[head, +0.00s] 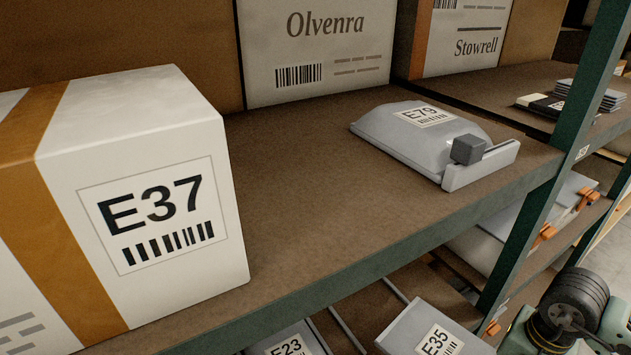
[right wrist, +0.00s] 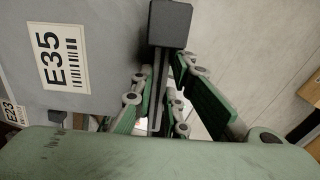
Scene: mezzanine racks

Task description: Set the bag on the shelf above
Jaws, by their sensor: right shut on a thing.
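A grey bag labelled E35 (head: 410,327) shows at the bottom of the head view, on or just above the lower shelf; its underside is hidden. In the right wrist view the same bag (right wrist: 105,30) fills the upper left, with a dark block (right wrist: 170,22) and a narrow bar at its end. My right gripper (right wrist: 158,105) is shut on that bar, green fingers on both sides. In the head view only part of my right arm shows at the lower right. The upper shelf (head: 320,190) has a bare stretch. My left gripper is not in view.
A white box labelled E37 (head: 150,205) stands on the upper shelf at left, and a grey bag labelled E79 (head: 415,135) lies at right. Boxes (head: 320,50) line the back. A green upright (head: 545,190) stands right. An E23 package (head: 290,340) is below.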

